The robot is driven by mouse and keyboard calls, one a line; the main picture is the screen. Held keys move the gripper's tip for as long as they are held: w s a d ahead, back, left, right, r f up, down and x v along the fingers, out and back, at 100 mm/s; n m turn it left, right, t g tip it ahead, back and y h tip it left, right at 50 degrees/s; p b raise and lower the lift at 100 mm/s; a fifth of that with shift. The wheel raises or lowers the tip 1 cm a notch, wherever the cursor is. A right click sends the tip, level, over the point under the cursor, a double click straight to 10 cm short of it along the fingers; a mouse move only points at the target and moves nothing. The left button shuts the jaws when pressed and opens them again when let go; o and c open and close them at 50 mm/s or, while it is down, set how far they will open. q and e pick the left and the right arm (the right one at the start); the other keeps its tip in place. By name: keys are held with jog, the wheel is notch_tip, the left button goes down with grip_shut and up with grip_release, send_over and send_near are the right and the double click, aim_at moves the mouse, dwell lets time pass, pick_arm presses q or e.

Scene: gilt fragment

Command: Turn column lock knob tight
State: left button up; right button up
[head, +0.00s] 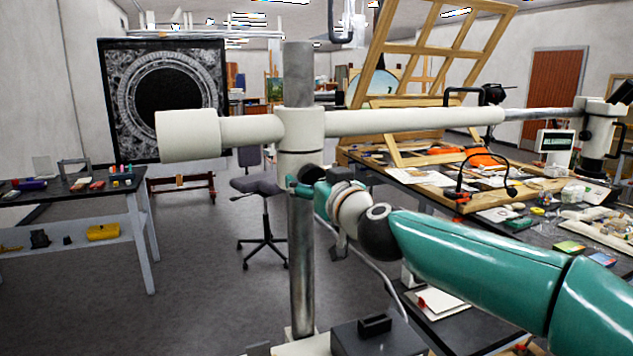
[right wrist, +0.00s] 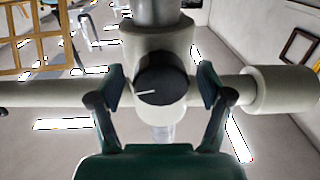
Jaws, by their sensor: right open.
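The column lock knob (right wrist: 160,78) is black and round with a white pointer line, on the front of the white collar (head: 301,135) around the grey metal column (head: 299,75). In the head view the knob (head: 311,173) shows partly, behind my gripper. My right gripper (head: 309,188) is at the collar, close to the knob. In the right wrist view my right gripper (right wrist: 161,86) is open, with one finger on each side of the knob and a gap on both sides. How deep the fingers reach along the knob is hard to tell. My left gripper is out of view.
A white horizontal arm (head: 410,121) runs through the collar, with a thick white end (head: 187,135) at left. A cluttered workbench (head: 480,190) stands at right. A stool (head: 262,190) and a side table (head: 75,192) are behind at left.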

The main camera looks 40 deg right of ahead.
jog(key=c, duration=1.1)
jog(key=shift+d, duration=0.2)
jog(key=shift+c, duration=0.3)
jog(key=shift+a, duration=0.2)
